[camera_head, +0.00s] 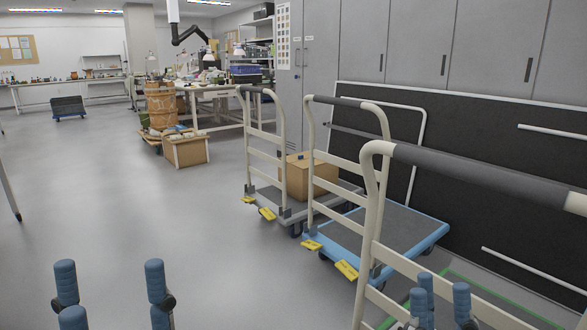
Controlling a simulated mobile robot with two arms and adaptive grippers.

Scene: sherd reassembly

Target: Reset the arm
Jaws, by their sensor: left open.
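My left gripper (111,290) shows at the bottom left, its blue padded fingers pointing up and spread wide apart with nothing between them. My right gripper (442,295) shows at the bottom right, in front of the nearest trolley. Its blue fingertips are close together with a small gap, and its lower part is cut off by the frame edge. I see nothing held in it, but how far it is open is unclear. Most of both arms is out of view.
Several push trolleys stand at the right; a blue-decked trolley (398,228) and one with a cardboard box (297,180) are nearest the middle. A dark board (480,165) leans on grey cabinets (410,40). Grey floor (120,200) at the left is clear.

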